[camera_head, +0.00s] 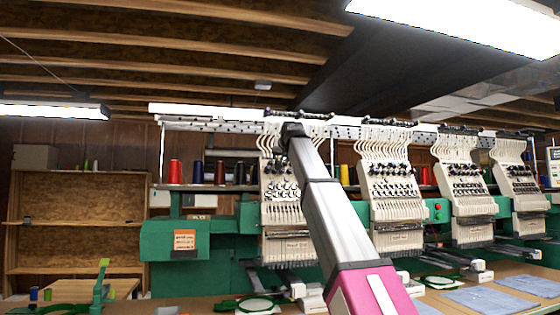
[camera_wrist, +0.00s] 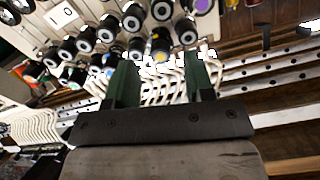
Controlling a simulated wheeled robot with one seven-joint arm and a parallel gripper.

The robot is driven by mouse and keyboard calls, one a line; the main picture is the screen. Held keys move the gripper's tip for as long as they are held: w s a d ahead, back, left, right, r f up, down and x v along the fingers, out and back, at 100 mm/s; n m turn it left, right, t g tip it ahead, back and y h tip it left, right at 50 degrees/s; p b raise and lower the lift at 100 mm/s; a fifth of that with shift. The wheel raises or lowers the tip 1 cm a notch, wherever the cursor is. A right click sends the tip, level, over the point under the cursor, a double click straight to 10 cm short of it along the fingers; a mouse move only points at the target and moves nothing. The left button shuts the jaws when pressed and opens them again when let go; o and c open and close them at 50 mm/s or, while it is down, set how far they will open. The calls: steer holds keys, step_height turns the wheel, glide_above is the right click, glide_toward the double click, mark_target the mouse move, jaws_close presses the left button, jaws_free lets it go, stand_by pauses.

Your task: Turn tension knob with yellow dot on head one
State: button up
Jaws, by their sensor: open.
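Head one (camera_head: 283,215) is the leftmost cream embroidery head in the head view, partly covered by my arm. Its dark tension knobs show small there, without readable dot colours. In the wrist view, rows of black knobs with mostly white caps fill the top. The knob with the yellow dot (camera_wrist: 161,41) sits at the lower edge of these rows, just beyond and between my fingertips. My gripper (camera_wrist: 161,72) is open, with its two dark green fingers apart and nothing seen between them. The fingers look apart from the knob; exact depth is unclear.
White curved thread guides (camera_wrist: 170,80) lie behind the fingers. Thread cones, including a red one (camera_head: 175,173), stand left of head one. More heads (camera_head: 391,185) stand to the right.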

steer(key=shift+x, duration=1.25)
jaws_close()
